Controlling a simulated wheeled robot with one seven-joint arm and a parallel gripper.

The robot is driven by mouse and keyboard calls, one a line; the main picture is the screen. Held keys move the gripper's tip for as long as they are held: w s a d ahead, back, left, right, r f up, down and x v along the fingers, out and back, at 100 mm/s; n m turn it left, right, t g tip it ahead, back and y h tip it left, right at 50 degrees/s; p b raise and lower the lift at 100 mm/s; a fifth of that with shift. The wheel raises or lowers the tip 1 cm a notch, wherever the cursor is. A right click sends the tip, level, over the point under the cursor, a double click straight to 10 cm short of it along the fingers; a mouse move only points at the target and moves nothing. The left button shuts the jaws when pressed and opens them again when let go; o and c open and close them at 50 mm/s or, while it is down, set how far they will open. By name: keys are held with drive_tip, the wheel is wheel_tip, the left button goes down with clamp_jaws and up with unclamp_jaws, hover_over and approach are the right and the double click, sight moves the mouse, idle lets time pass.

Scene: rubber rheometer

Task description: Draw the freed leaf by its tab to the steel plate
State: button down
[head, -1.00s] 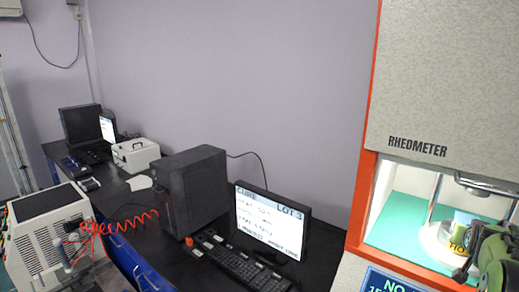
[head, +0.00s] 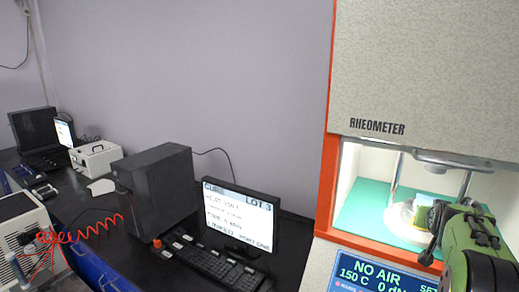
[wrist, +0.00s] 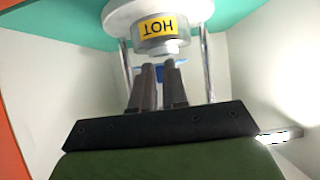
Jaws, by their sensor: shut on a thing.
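My gripper (wrist: 158,72) reaches into the lit rheometer chamber. In the wrist view its two dark fingers are close together, shut on a small blue piece (wrist: 160,74) that shows between them; I take it for the leaf's tab. The rest of the leaf cannot be made out. Just beyond the fingertips is the round metal die with a yellow HOT label (wrist: 155,27), upside down in this view. In the head view my green wrist (head: 470,238) covers the lower right of the chamber and hides the fingertips. I cannot pick out the steel plate.
The rheometer's orange frame (head: 325,150) edges the opening, and upright rods (head: 394,178) stand inside over a teal floor (head: 360,208). A NO AIR display (head: 375,275) sits below. A monitor (head: 240,220), keyboard (head: 222,262) and black computer (head: 155,190) stand on the bench left.

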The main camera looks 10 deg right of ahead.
drive_tip(key=s+a+b, duration=0.7)
drive_tip(key=s+a, duration=0.3)
drive_tip(key=s, duration=0.1)
drive_tip(key=shift+s+b, duration=0.3)
drive_tip(key=shift+s, duration=0.05)
idle(1.0)
drive_tip(key=shift+d, duration=0.1)
